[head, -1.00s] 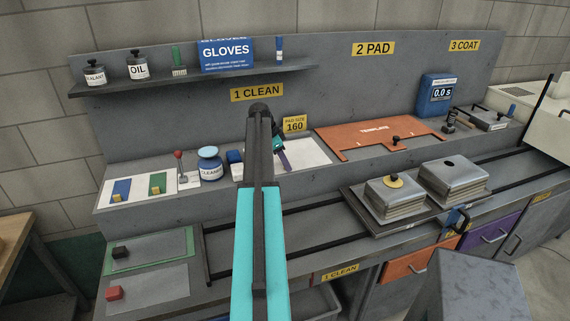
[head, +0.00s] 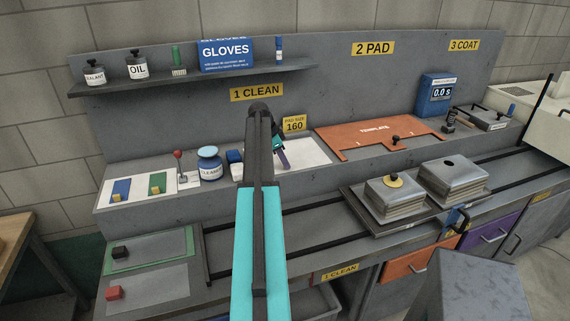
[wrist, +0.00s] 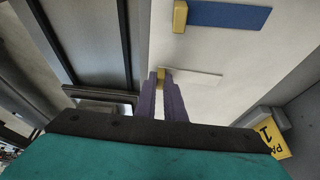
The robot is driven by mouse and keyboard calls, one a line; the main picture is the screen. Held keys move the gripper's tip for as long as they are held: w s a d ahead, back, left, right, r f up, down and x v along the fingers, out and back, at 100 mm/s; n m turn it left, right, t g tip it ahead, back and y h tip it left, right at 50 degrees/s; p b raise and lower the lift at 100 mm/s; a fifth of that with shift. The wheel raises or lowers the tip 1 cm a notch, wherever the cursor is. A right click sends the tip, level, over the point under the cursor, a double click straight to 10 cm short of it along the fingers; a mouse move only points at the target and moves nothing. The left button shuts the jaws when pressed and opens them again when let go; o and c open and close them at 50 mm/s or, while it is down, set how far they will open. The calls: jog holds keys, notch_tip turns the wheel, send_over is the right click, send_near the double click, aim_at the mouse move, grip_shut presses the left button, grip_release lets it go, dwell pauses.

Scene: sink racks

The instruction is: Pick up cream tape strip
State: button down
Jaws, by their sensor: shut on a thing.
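The cream tape strip (wrist: 198,78) lies on a pale sheet in the wrist view, with a yellow tab (wrist: 161,74) at its left end. My gripper (wrist: 162,78) has its purple fingers shut on this tab. The strip extends to the right of the fingers and looks flat on or very close to the sheet; I cannot tell if it is lifted. In the head view my gripper (head: 284,160) is over the white sheet (head: 309,153), and the strip cannot be made out there.
A blue strip (wrist: 230,14) with a yellow tab lies beside the cream one in the wrist view. The PAD SIZE sign (head: 295,124) stands close behind my gripper. A blue-and-white block (head: 235,164) and cleaner jar (head: 210,163) are left, the orange template (head: 375,136) right.

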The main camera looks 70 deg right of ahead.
jog(key=shift+r, duration=0.1)
jog(key=shift+r+b, duration=1.05)
jog(key=shift+r, duration=0.4)
jog(key=w+a+r+b, duration=0.2)
jog(key=a+b, duration=0.3)
jog(key=a, duration=1.1)
jog(key=shift+w, duration=0.15)
